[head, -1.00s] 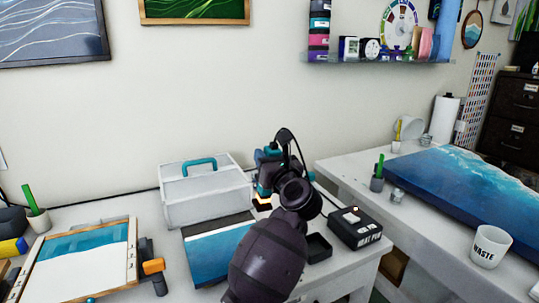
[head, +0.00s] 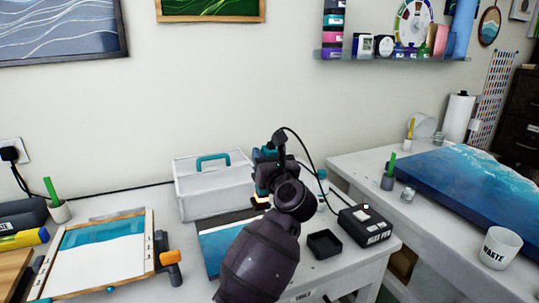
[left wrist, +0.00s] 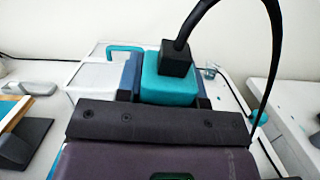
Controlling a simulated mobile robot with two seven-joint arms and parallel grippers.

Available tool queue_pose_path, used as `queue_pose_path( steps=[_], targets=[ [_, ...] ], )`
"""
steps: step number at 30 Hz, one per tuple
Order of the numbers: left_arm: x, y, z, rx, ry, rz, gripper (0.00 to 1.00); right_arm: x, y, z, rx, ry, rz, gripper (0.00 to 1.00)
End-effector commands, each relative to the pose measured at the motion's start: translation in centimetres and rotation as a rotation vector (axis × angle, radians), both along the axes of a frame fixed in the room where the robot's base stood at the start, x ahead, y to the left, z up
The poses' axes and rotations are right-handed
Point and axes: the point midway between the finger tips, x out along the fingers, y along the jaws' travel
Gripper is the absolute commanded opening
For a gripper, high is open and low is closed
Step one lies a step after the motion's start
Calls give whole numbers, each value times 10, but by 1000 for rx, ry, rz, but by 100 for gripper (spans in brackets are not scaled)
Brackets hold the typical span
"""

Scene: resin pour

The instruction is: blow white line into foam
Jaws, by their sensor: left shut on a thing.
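My left gripper (head: 263,190) is shut on a teal corded tool (head: 264,160). The tool's teal body and black cable plug also show in the left wrist view (left wrist: 168,82). A small orange tip shows at its lower end in the head view, above the far right part of the panel. The panel (head: 213,246) lies flat on the white table, blue with a pale band and a dark strip near its far edge. My arm hides its right part, including part of the white line. I cannot tell whether the tip touches the panel. My right gripper is not in view.
A black box (head: 365,228) with a cable stands at right, beside a small black tray (head: 324,244). A white case (head: 213,185) stands behind the panel. A taped blue-and-white board (head: 100,255) lies at left. A waste cup (head: 497,247) is on the right table.

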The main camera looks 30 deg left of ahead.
Motion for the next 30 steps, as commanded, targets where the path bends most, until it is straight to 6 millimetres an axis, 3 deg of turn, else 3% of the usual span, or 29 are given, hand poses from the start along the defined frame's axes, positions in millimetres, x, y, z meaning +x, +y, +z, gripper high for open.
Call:
queue_pose_path(
  steps=[30],
  targets=[
    [-31, 26, 2, 2, -2, 0, 11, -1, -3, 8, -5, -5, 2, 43]
  ],
)
